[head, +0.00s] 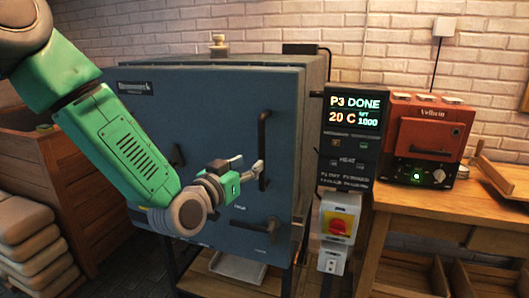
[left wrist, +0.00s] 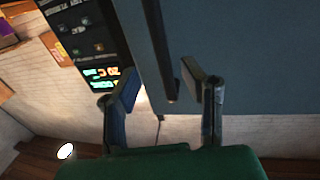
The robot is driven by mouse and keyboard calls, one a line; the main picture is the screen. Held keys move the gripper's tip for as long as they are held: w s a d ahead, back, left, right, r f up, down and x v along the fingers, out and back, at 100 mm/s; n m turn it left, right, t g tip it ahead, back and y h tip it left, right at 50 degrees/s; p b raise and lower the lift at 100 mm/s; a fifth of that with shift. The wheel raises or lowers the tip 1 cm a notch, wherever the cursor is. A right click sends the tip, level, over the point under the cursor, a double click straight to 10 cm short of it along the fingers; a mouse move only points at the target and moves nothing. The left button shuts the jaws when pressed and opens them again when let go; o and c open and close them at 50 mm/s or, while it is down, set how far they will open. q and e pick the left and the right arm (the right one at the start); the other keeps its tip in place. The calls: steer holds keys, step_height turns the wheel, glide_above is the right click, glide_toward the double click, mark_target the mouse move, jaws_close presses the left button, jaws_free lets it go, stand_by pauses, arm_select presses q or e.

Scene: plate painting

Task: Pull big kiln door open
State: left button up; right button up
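The big kiln (head: 280,80) is a blue-grey box, and its broad front door (head: 200,115) looks shut. A black vertical handle (head: 264,150) stands out near the door's right edge. My left gripper (head: 249,165) is at the lower half of this handle. In the left wrist view, the dark handle bar (left wrist: 158,45) shows between the two spread fingers of my left gripper (left wrist: 165,90), with a gap to each finger. I cannot tell how deep the bar sits between them. My right gripper is in neither view.
A control panel (head: 350,135) reading "P3 DONE" and a red-knobbed switch box (head: 338,224) stand right of the kiln. A small red kiln (head: 425,140) sits on a wooden table (head: 430,222). Stacked sacks (head: 25,240) and a wooden crate (head: 75,180) stand at left.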

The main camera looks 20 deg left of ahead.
mark_target(260, 155)
arm_select(q)
steer(key=x, duration=0.7)
steer(key=shift+w+a, duration=0.1)
steer(key=shift+w, duration=0.1)
jaws_close()
